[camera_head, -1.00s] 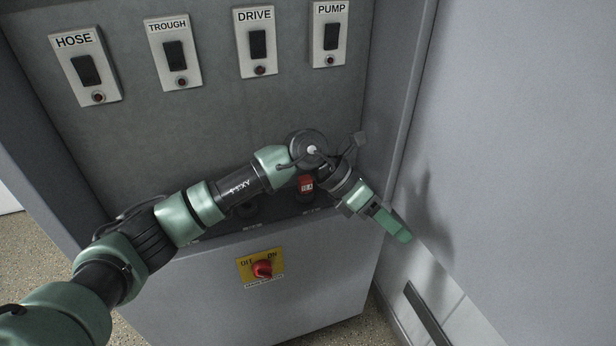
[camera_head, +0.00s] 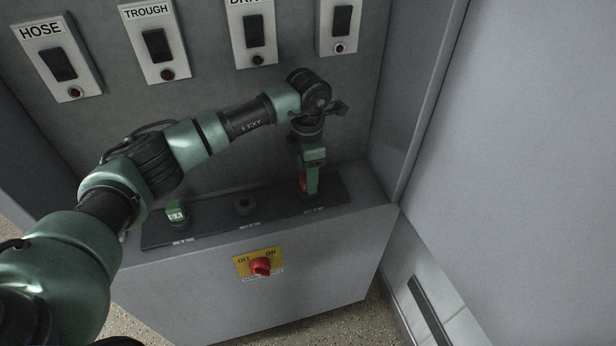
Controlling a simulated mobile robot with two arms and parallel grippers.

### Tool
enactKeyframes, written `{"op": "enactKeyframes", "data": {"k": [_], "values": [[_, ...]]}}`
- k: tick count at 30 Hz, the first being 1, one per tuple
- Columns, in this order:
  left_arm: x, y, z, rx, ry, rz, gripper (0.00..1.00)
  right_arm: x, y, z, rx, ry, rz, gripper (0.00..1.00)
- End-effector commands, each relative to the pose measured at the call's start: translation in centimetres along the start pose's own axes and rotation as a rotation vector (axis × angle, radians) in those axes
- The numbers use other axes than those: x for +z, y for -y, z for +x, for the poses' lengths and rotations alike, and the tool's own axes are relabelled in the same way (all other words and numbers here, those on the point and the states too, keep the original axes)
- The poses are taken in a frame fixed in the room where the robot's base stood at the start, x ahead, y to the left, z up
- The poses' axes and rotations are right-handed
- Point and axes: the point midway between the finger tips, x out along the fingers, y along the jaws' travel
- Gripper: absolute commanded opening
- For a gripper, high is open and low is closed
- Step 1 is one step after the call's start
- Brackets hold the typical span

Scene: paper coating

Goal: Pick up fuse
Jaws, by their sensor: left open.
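A green fuse (camera_head: 176,212) sits at the left end of the strip. An empty-looking round socket (camera_head: 245,204) lies between the two. My right gripper does not show.
Switch panels labelled HOSE (camera_head: 58,62), TROUGH (camera_head: 155,45) and others are on the back wall. A red main switch (camera_head: 261,266) on a yellow plate is on the front face below. The cabinet's right side wall (camera_head: 416,95) stands close by.

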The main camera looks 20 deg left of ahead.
Motion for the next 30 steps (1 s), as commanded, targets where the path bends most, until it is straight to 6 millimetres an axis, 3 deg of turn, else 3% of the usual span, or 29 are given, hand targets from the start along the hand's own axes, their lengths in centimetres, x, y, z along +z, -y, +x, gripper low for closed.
{"op": "enactKeyframes", "data": {"k": [4, 9, 11, 15, 25, 30], "values": [[0.0, 0.0, 0.9, 0.001, 0.001, 0.000, 0.53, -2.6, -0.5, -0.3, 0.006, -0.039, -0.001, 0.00], [0.0, 0.0, 0.9, 0.001, 0.001, 0.001, 0.53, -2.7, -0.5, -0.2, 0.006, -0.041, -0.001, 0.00], [0.0, 0.0, 0.9, 0.001, 0.001, 0.001, 0.39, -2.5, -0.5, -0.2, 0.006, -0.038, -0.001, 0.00], [0.0, 0.0, 0.9, 0.001, 0.001, 0.001, 0.00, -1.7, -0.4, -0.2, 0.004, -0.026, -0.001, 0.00], [0.1, -0.1, 0.5, 0.002, 0.003, 0.001, 0.00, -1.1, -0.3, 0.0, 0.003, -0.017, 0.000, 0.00], [0.1, -0.1, -1.9, 0.005, 0.004, 0.002, 0.00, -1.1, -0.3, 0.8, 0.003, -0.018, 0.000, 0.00]]}}
